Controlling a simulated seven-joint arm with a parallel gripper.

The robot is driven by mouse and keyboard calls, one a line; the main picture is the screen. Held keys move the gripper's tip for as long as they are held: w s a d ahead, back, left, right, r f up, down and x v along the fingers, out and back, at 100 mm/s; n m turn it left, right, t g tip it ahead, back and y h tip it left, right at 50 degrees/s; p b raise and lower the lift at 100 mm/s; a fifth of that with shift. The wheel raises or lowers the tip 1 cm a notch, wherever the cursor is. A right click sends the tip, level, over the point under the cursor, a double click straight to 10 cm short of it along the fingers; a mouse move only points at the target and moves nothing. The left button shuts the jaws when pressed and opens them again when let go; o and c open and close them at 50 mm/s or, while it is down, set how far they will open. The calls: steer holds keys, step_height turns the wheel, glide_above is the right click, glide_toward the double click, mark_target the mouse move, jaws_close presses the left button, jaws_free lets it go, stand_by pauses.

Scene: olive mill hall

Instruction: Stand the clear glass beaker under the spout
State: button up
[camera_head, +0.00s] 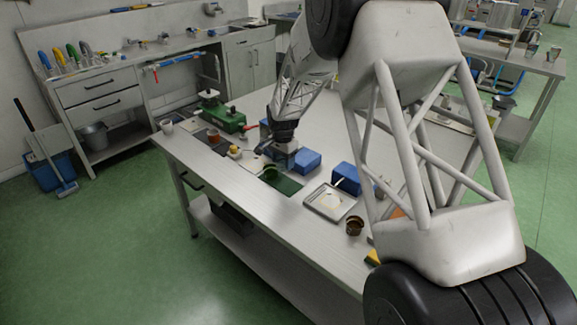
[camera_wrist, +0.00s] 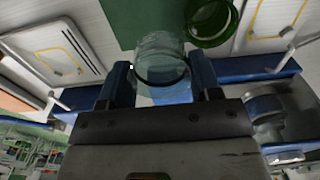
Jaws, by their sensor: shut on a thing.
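The clear glass beaker (camera_wrist: 160,52) is between the two fingers of my gripper (camera_wrist: 162,80) in the wrist view. My gripper is shut on it, one finger at each side. In the head view my gripper (camera_head: 281,156) is over the long metal table, beside a dark green mat (camera_head: 287,184); the beaker is too small to make out there. The mat also shows in the wrist view (camera_wrist: 145,14). A green machine (camera_head: 224,118) with a red-tipped handle stands farther left on the table. I cannot make out a spout for certain.
A round green vessel (camera_wrist: 212,22) is close to the beaker. Blue boxes (camera_head: 308,160) stand right of my gripper. A metal tray (camera_head: 319,207) and brown cup (camera_head: 355,226) are nearer. An orange-brown vessel (camera_head: 213,137) and white cup (camera_head: 166,127) are left. The table's front strip is clear.

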steer(key=n, duration=0.1)
glide_toward(256, 163)
steer(key=shift+s+a+r, duration=0.2)
steer(key=shift+s+a, duration=0.85)
steer(key=shift+s, duration=0.1)
steer(key=shift+f, duration=0.2)
steer(key=shift+d+f, duration=0.1)
steer(key=shift+f, duration=2.8)
steer(key=shift+w+d, duration=0.95)
steer(key=shift+w, duration=0.1)
steer(key=shift+w+d+f, duration=0.1)
steer(key=o, duration=0.9)
steer(key=shift+c, duration=0.2)
steer(key=shift+o, duration=0.3)
